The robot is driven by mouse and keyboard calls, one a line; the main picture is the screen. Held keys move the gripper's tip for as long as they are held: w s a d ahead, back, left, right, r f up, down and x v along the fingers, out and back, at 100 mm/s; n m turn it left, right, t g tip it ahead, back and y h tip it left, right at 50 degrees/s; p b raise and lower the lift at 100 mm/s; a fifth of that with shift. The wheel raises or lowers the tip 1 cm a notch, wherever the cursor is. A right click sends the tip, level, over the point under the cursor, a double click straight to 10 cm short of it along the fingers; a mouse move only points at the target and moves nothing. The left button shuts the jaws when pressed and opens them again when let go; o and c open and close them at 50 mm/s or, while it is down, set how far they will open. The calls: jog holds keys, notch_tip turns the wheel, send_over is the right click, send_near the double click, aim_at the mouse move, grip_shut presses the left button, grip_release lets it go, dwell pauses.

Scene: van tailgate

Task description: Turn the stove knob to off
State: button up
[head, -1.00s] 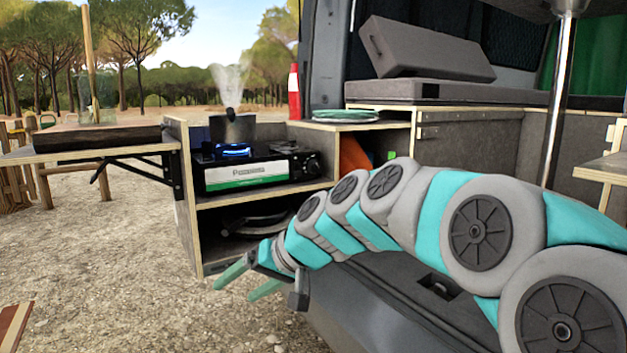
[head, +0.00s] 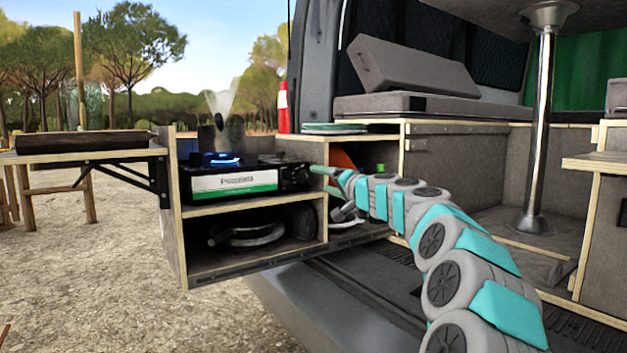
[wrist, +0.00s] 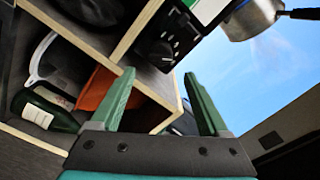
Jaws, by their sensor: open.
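The camping stove (head: 235,183) stands on the upper shelf of the pull-out kitchen box, with a blue flame lit under a steaming pot (head: 228,135). Its black control panel with the knob (head: 298,173) is at the stove's right end. In the wrist view the knob (wrist: 163,50) shows dark on the panel, beyond and between my fingertips. My gripper (head: 326,180) is open and empty, just right of the knob end of the stove. In the wrist view the green fingers of my gripper (wrist: 158,78) are apart, not visibly touching the knob.
Right of the stove, an open compartment holds an orange item (wrist: 97,90) and a dark green bottle (wrist: 45,110). Plates (head: 335,127) lie on the counter above, near a red bottle (head: 283,107).

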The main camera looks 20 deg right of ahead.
aim_at(310, 177)
jog(key=shift+x, duration=2.55)
jog(key=shift+a+f, duration=0.1)
jog(key=shift+c, duration=0.4)
grip_shut()
